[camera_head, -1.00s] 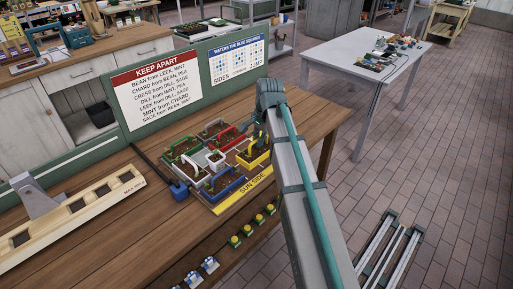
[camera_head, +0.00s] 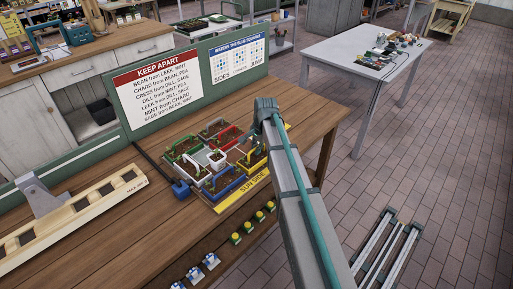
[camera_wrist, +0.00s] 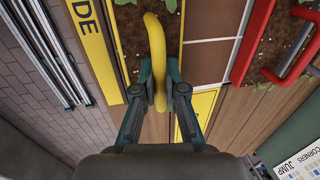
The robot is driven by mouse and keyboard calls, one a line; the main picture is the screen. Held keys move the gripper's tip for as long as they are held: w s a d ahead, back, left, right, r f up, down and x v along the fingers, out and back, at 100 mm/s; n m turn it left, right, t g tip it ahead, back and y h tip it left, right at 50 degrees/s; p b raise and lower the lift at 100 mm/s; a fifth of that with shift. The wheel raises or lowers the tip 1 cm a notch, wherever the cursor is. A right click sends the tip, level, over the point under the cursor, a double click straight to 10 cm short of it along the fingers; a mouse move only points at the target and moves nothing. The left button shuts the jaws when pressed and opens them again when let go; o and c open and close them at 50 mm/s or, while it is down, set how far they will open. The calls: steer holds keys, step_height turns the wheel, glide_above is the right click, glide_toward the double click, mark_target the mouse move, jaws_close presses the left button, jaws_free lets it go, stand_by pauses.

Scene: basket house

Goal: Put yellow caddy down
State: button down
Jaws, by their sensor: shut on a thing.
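The yellow caddy (camera_head: 248,164) is a small soil-filled planter with an arched handle. In the head view it is at the right side of the planter group, partly hidden behind my arm. In the wrist view its yellow handle (camera_wrist: 157,40) runs between my fingers, with dark soil (camera_wrist: 132,42) and green leaves below. My gripper (camera_wrist: 159,92) is shut on the handle. The caddy sits low, level with its neighbours; I cannot tell whether its base touches the board. A yellow SUN SIDE strip (camera_head: 247,192) lies along the near edge.
A red caddy (camera_wrist: 262,30) is close beside it. Green (camera_head: 175,152), blue (camera_head: 225,187) and white (camera_head: 216,160) caddies stand nearby. A green panel with a KEEP APART sign (camera_head: 160,88) stands behind. Several small yellow-and-green items (camera_head: 250,226) line the table's front.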

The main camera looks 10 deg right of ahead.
mark_target(261, 158)
steer(key=shift+f, duration=0.1)
steer(key=c, duration=1.2)
jaws_free()
steer(key=shift+c, duration=0.2)
step_height(261, 158, up, 12)
steer(key=s+d+b, duration=0.1)
steer(key=s+b, duration=0.1)
steer(key=shift+d, duration=0.15)
